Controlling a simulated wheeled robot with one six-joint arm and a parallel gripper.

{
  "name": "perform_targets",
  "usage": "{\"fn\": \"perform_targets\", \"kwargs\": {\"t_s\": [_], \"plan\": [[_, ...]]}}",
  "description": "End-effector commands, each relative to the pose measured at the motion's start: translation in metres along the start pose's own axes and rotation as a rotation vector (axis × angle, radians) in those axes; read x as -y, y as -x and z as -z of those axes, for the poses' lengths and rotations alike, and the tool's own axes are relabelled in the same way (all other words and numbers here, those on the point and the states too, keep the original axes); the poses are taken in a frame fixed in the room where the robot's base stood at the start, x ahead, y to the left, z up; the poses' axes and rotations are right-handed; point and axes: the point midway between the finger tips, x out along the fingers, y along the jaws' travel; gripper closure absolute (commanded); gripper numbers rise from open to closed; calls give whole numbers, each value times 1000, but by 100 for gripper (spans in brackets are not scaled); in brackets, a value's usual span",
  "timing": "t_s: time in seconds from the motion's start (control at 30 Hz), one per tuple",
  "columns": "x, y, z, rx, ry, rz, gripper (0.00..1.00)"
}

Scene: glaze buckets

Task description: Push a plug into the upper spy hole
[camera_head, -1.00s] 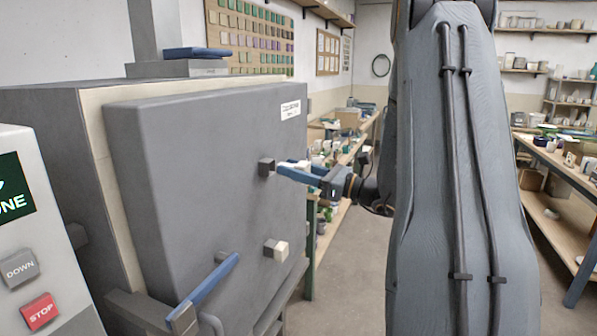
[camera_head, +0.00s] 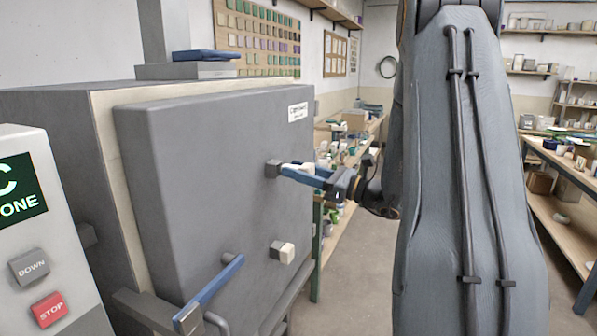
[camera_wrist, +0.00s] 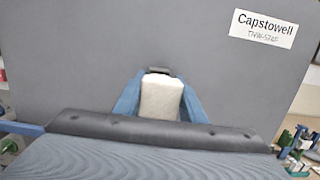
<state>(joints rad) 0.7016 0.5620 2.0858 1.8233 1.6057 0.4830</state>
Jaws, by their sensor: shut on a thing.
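My gripper (camera_head: 302,174) has blue fingers and is shut on a cream plug (camera_wrist: 160,97), one finger on each side of it in the wrist view. The upper spy hole's dark square boss (camera_head: 272,168) stands out from the grey kiln door (camera_head: 215,190). The fingertips are right at the boss in the head view. In the wrist view the boss (camera_wrist: 158,70) shows just beyond the plug, in line with it. The hole is hidden, so I cannot tell how deep the plug sits. Another cream plug (camera_head: 287,253) sits in the lower boss.
A blue-handled door latch (camera_head: 215,292) juts out at the lower left of the door. A control panel (camera_head: 38,230) with DOWN and STOP buttons stands at the left. A white label (camera_wrist: 264,28) is on the door. Shelves of pots (camera_head: 565,200) stand at the right.

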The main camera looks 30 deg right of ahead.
Motion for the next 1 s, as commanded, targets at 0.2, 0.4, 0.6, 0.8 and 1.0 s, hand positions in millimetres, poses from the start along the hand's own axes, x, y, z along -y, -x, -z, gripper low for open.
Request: {"fn": "perform_targets", "kwargs": {"t_s": [0.2, 0.4, 0.6, 0.8, 1.0], "plan": [[0, -5, 0, 0, 0, 0, 87], [0, -11, 1, 0, 1, -1, 87], [0, -17, 2, 0, 0, -1, 87], [0, -19, 2, 1, 0, 0, 87], [0, -19, 2, 1, 0, 0, 87]]}}
